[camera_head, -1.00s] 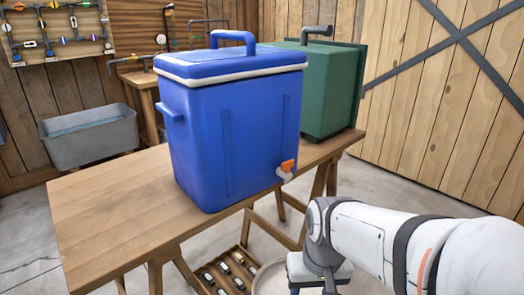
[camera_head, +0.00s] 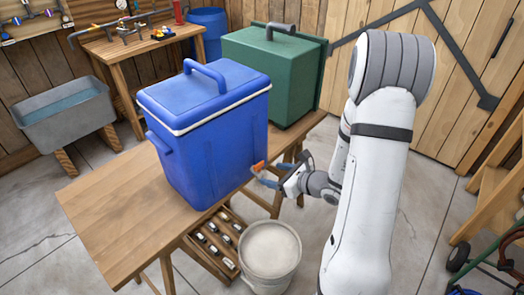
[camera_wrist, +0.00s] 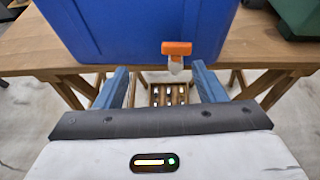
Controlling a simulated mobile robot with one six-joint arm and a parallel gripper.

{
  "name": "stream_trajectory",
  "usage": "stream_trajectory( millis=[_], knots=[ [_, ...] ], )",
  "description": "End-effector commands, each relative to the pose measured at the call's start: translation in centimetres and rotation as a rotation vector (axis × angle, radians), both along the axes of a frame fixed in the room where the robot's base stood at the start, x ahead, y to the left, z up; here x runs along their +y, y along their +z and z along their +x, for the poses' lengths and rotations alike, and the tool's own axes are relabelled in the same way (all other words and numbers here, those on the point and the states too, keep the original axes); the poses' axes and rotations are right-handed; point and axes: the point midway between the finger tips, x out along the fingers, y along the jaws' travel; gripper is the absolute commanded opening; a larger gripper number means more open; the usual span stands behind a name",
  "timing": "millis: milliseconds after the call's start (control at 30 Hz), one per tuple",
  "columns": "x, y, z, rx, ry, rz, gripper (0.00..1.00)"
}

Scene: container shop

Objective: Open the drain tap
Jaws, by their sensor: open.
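The blue cooler (camera_head: 205,140) stands on the wooden table (camera_head: 110,215). Its drain tap (camera_head: 259,167) has an orange handle and sits low on the cooler's right side. In the wrist view the handle (camera_wrist: 177,48) lies crosswise above a pale spout (camera_wrist: 176,65). My gripper (camera_head: 265,175) is at the tap, its blue fingers reaching towards it from the right. In the wrist view my open gripper (camera_wrist: 160,68) has one finger on each side, with the tap ahead between them, nearer the right finger. I cannot tell whether either finger touches the tap.
A bucket (camera_head: 270,277) stands on the floor below the tap, beside a wooden crate (camera_head: 190,254) of small parts. A green container (camera_head: 265,75) stands behind the cooler. A grey tub (camera_head: 65,125) stands at the left and a hand truck (camera_head: 490,262) at the right.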

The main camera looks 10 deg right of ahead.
Motion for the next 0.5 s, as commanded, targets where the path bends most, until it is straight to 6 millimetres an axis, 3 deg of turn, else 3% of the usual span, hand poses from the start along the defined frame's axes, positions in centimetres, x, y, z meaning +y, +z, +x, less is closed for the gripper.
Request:
stream_trajectory(
  millis=[167, 500],
  knots=[
    [-1.4, -0.1, 0.9, 0.021, -0.094, 0.034, 0.64],
    [1.1, -2.1, 4.8, 0.021, -0.093, 0.032, 0.64]
  ],
)
